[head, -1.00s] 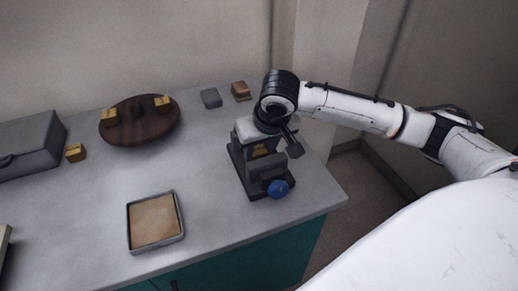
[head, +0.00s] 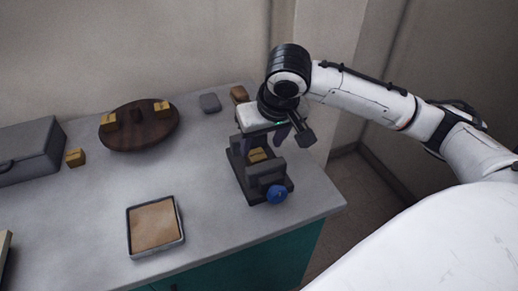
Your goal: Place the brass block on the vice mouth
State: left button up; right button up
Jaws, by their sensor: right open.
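The dark vice (head: 250,184) with a blue knob (head: 277,194) stands near the right end of the grey bench. A brass block (head: 258,155) sits at the vice mouth, between the jaws; whether it touches both jaws I cannot tell. My right gripper (head: 263,138) is open just above the vice and the block, its fingers apart and clear of the block. It partly hides the back of the vice. My left gripper is not in view.
A round wooden board (head: 145,136) holds two brass-coloured blocks and a dark brown one. Another brass-coloured block (head: 75,156) lies beside a grey box (head: 30,150). A grey block (head: 210,102) and a brown block (head: 239,94) lie behind the vice. A cork-coloured tray (head: 153,226) lies in front.

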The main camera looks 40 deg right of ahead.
jog(key=v, duration=0.5)
dwell(1.2)
